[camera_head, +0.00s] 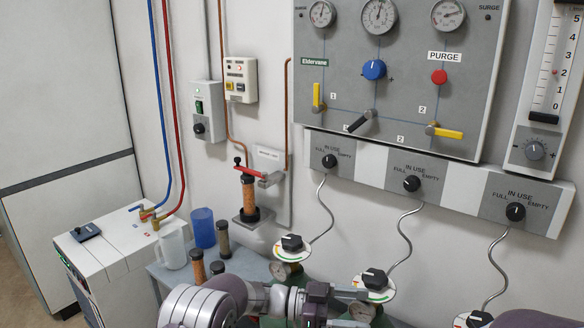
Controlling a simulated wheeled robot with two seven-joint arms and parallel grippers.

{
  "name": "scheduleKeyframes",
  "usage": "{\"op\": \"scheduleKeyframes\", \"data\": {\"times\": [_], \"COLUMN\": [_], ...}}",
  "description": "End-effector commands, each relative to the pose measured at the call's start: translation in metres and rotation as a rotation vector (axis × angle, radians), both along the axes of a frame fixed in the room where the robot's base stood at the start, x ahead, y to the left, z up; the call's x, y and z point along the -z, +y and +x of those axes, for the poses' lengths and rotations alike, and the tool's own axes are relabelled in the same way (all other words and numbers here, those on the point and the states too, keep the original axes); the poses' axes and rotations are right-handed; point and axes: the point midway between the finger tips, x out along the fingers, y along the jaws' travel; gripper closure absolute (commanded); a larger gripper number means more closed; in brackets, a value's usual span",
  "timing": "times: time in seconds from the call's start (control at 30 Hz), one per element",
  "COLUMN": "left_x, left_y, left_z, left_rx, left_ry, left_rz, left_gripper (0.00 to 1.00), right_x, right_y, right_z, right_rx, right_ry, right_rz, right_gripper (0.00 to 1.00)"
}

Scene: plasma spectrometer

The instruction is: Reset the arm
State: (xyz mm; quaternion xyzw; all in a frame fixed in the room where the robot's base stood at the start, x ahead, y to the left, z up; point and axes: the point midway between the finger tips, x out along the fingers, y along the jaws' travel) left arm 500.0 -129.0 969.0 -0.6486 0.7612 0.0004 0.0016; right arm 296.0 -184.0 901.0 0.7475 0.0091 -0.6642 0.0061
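My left arm (235,295) comes in at the bottom of the head view, with white, grey and purple links. It ends in my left gripper (350,307), which points to the right. Its two pale fingers look spread apart, with no object clearly held between them. The fingers are close in the picture to a green cylinder's gauge (362,311); I cannot tell whether they touch it. Only a purple piece, likely of my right arm (535,319), shows at the bottom right edge. My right gripper is out of view.
Gas cylinders with black valve knobs (374,279) stand along the wall, hoses rising to a grey regulator strip (412,183). A gauge panel (400,85) hangs above.

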Motion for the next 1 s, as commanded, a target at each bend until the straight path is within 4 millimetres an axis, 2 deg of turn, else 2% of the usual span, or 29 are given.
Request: {"op": "scheduleKeyframes", "data": {"times": [0.03,0.23,0.37,0.47,0.5,0.57,0.63,0.67,0.73,0.77,0.8,0.83,0.9,1.0], "left_x": [-0.01,-0.029,-0.045,-0.055,-0.059,-0.061,-0.06,-0.059,-0.053,-0.05,-0.044,-0.04,-0.032,-0.024], "left_y": [0.002,0.015,0.038,0.072,0.09,0.12,0.16,0.178,0.223,0.242,0.265,0.279,0.301,0.312], "left_z": [0.008,0.043,0.07,0.091,0.096,0.099,0.093,0.086,0.058,0.039,0.009,-0.016,-0.074,-0.143], "left_rx": [-0.05,-0.287,-0.499,-0.711,-0.802,-0.938,-1.092,-1.153,-1.29,-1.339,-1.393,-1.421,-1.448,-1.427], "left_ry": [-0.012,-0.043,-0.051,-0.036,-0.022,0.013,0.076,0.111,0.226,0.287,0.383,0.459,0.635,0.841], "left_rz": [0.005,0.046,0.108,0.195,0.24,0.321,0.435,0.49,0.638,0.708,0.804,0.873,1.009,1.14], "left_gripper": [0.12,0.12,0.12,0.12,0.12,0.12,0.12,0.12,0.12,0.12,0.12,0.12,0.12,0.12], "right_x": [-0.004,-0.013,-0.021,-0.03,-0.034,-0.04,-0.048,-0.051,-0.06,-0.064,-0.07,-0.073,-0.079,-0.085], "right_y": [0.0,0.0,0.0,0.0,0.0,0.0,0.0,0.0,0.0,0.0,0.0,0.0,0.0,0.0], "right_z": [0.0,0.0,0.0,0.0,0.0,0.0,0.0,0.0,0.0,0.0,0.0,0.0,0.0,0.0], "right_rx": [0.0,0.0,0.0,0.0,0.0,0.0,0.0,0.0,0.0,0.0,0.0,0.0,0.0,0.0], "right_ry": [0.0,0.0,0.0,0.0,0.0,0.0,0.0,0.0,0.0,0.0,0.0,0.0,-0.001,0.0], "right_rz": [0.0,0.0,0.0,0.0,0.0,0.0,0.0,0.0,0.0,0.0,0.0,0.0,0.0,0.0], "right_gripper": [0.57,0.57,0.57,0.57,0.57,0.57,0.57,0.57,0.57,0.57,0.57,0.57,0.57,0.57]}}
